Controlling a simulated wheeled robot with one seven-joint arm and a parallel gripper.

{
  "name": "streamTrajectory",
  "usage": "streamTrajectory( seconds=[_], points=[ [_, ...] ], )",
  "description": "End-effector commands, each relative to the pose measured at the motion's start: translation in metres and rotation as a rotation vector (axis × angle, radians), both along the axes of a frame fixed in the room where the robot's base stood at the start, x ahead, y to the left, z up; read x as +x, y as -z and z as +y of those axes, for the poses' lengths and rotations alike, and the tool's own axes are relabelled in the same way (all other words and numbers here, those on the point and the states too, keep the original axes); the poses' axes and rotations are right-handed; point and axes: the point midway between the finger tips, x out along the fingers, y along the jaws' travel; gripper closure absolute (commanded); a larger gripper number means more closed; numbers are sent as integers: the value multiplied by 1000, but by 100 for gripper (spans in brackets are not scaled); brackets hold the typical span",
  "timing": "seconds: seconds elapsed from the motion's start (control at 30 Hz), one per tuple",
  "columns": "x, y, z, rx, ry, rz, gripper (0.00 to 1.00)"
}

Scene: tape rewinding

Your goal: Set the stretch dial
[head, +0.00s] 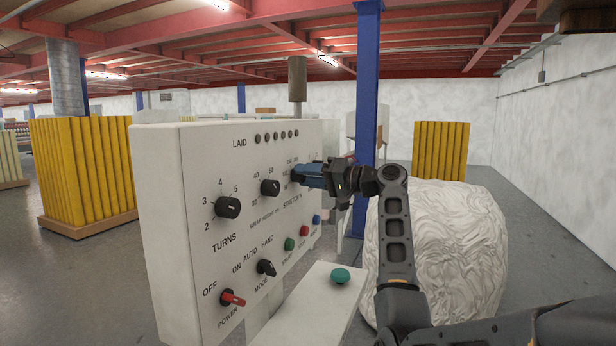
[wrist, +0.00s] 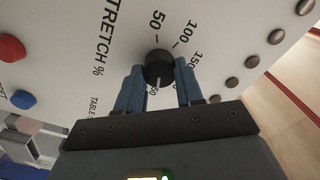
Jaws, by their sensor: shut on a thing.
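In the wrist view, my gripper (wrist: 157,85) has a finger on each side of the knob. The dial's white pointer line faces down the picture, between the fingers, by a partly hidden number ending in 50. The marks 50, 100 and 150 show around it.
The panel also bears the turns dial (head: 228,207), a second numbered dial (head: 270,188), the mode switch (head: 266,267) and the red power switch (head: 232,298). Green, red and blue buttons sit below the stretch dial. A green button (head: 340,276) is on a ledge. A white wrapped bale (head: 440,250) stands right.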

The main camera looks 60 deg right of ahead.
Motion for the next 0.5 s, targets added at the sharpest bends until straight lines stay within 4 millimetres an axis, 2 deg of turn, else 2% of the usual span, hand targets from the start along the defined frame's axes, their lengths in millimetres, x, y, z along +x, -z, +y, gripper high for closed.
streamTrajectory(
  seconds=[0.03, 0.3, 0.5],
  points=[
    [-1, 2, -1, 2, 2, 3, 62],
    [0, 1, 0, 0, 1, 1, 38],
    [0, 1, 0, 0, 1, 1, 38]
  ],
)
